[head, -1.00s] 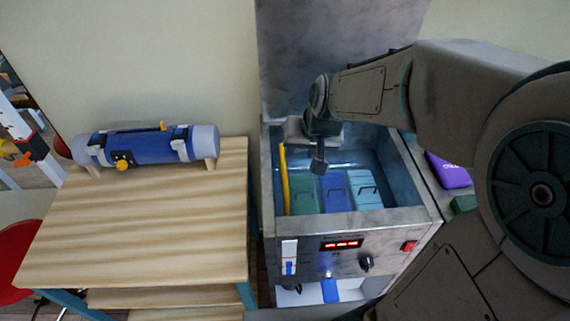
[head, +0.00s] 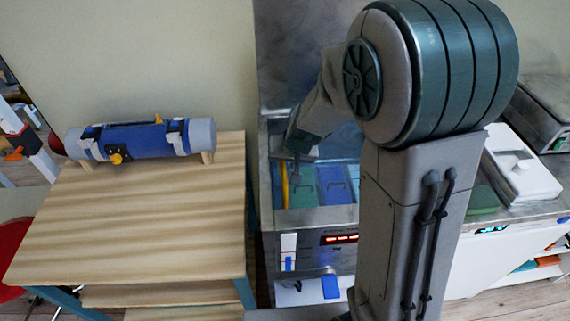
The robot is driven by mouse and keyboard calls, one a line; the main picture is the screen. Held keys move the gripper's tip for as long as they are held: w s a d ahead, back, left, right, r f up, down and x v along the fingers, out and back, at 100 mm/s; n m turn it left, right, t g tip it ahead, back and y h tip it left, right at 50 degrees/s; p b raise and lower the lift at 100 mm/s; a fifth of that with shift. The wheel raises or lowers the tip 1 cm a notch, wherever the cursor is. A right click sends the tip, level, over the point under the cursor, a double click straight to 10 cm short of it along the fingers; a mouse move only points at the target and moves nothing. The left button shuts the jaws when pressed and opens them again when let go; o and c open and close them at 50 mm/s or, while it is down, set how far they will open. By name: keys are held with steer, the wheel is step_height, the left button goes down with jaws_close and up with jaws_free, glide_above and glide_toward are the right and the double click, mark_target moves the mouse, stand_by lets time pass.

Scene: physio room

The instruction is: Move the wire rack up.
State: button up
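A metal tank (head: 318,220) with a raised lid stands right of the wooden table. Green and blue packs (head: 332,186) sit side by side in it. The wires of the rack cannot be made out among them. A yellow upright bar (head: 285,184) shows at the tank's left inner side; I cannot tell if it belongs to the rack. My gripper (head: 296,170) points down over the tank's left part, close to the yellow bar and the green pack. Its fingers are small and dark, so opening and contact are unclear. My arm hides the tank's right side.
A wooden table (head: 130,220) at left carries a blue and grey cylinder (head: 140,138) on supports. A red seat (head: 15,245) is at the far left. A white box (head: 520,175) lies on the counter at right. The tank's lid (head: 305,50) rises behind.

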steer(key=shift+w+f, duration=0.15)
steer(key=shift+f, duration=0.15)
jaws_close()
step_height(320, 180, up, 16)
steer(key=p, duration=1)
steer(key=shift+w+f+p, duration=0.15)
steer(key=shift+f+p, duration=0.05)
steer(key=shift+p, duration=0.2)
steer(key=shift+r, duration=0.1)
